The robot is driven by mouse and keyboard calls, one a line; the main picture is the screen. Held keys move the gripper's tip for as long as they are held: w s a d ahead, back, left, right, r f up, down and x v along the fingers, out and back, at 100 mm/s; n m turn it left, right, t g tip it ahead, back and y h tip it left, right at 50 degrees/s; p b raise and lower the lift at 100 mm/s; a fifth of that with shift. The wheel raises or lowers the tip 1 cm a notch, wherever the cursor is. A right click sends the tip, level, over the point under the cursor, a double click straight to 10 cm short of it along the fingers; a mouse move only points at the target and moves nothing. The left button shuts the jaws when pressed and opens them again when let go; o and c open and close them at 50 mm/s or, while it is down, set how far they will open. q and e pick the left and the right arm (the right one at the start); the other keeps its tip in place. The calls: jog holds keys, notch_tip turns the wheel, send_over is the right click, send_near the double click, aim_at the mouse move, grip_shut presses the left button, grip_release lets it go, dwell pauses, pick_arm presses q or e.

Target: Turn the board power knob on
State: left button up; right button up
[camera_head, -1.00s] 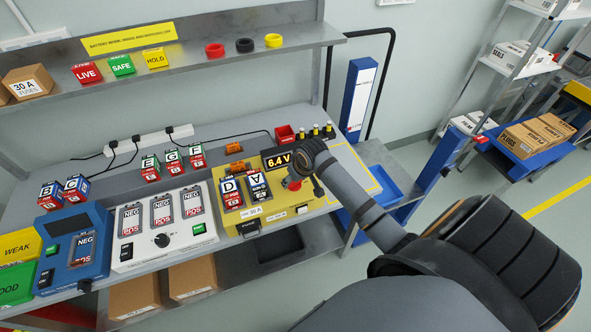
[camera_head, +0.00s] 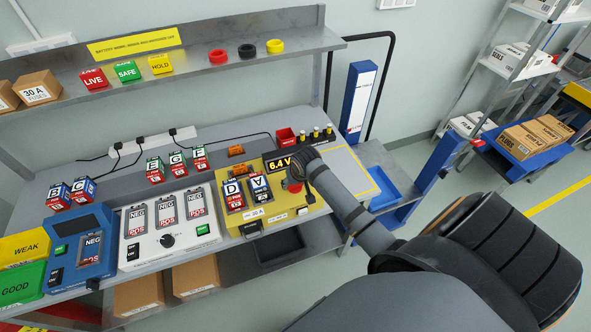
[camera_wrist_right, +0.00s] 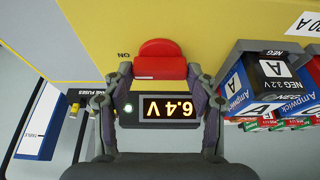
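The yellow board (camera_head: 285,218) on the bench has a lit display (camera_head: 278,165) reading 6.4 V and a red power knob (camera_head: 294,187). In the right wrist view the knob (camera_wrist_right: 160,62) stands out from the yellow face, beside an upside-down ON label (camera_wrist_right: 124,55). My right gripper (camera_wrist_right: 160,71) is open, with one fingertip on each side of the knob; whether they touch it I cannot tell. In the head view the right gripper (camera_head: 297,178) hides part of the knob and display. My left gripper is not in view.
Batteries D (camera_head: 233,195) and A (camera_head: 260,187) stand in the board, left of the knob. A white tester (camera_head: 168,236) and a blue tester (camera_head: 88,270) are further left. A red bin (camera_head: 286,137) and small yellow-topped fuses (camera_head: 316,134) stand behind.

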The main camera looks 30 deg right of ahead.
jog(key=o, duration=0.4)
jog(key=shift+c, duration=0.2)
jog(key=shift+r, duration=0.2)
jog(key=v, duration=1.1)
jog(key=shift+r, duration=0.3)
jog(key=shift+s, duration=0.15)
